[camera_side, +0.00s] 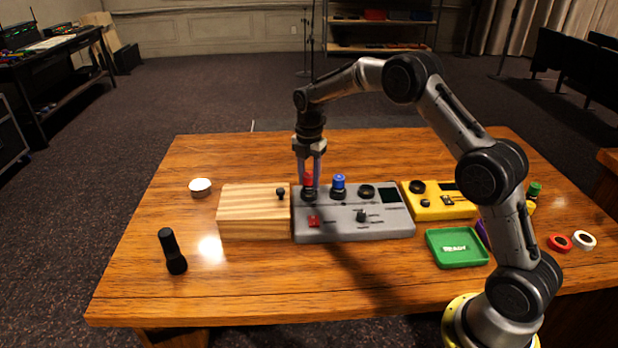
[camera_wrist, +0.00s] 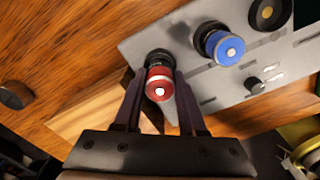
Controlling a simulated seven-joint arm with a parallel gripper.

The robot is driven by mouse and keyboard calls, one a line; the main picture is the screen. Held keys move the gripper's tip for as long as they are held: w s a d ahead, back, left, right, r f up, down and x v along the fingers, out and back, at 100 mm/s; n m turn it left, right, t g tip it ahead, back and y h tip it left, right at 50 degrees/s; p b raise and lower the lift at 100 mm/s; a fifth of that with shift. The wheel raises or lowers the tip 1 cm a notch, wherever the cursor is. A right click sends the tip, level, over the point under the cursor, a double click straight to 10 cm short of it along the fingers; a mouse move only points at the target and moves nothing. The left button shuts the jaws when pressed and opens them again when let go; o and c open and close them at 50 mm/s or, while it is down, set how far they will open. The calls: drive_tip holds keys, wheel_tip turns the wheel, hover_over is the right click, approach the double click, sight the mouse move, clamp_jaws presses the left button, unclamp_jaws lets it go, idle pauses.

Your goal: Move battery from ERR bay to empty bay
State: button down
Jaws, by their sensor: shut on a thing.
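A grey charger panel (camera_side: 340,229) lies on the wooden table, with three round bays along its back edge. A red battery (camera_side: 308,181) stands upright at the left bay, and my gripper (camera_side: 309,178) is shut on it from above. In the wrist view the red battery (camera_wrist: 160,87) sits between the two fingers, over a dark bay ring. A blue battery (camera_side: 339,184) stands in the middle bay; it also shows in the wrist view (camera_wrist: 226,48). The right bay (camera_side: 367,191) is empty. I cannot read any ERR mark. Whether the red battery is fully seated is unclear.
A wooden box (camera_side: 250,212) with a black knob adjoins the panel's left side. A yellow device (camera_side: 440,207) stands to the right and a green tray (camera_side: 457,262) in front right. A black flashlight (camera_side: 172,252) stands front left.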

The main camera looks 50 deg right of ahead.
sight(309, 173)
drive_tip(key=shift+f, duration=0.65)
drive_tip(key=c, duration=0.8)
unclamp_jaws()
drive_tip(key=shift+o, duration=0.2)
drive_tip(key=shift+r, duration=5.5)
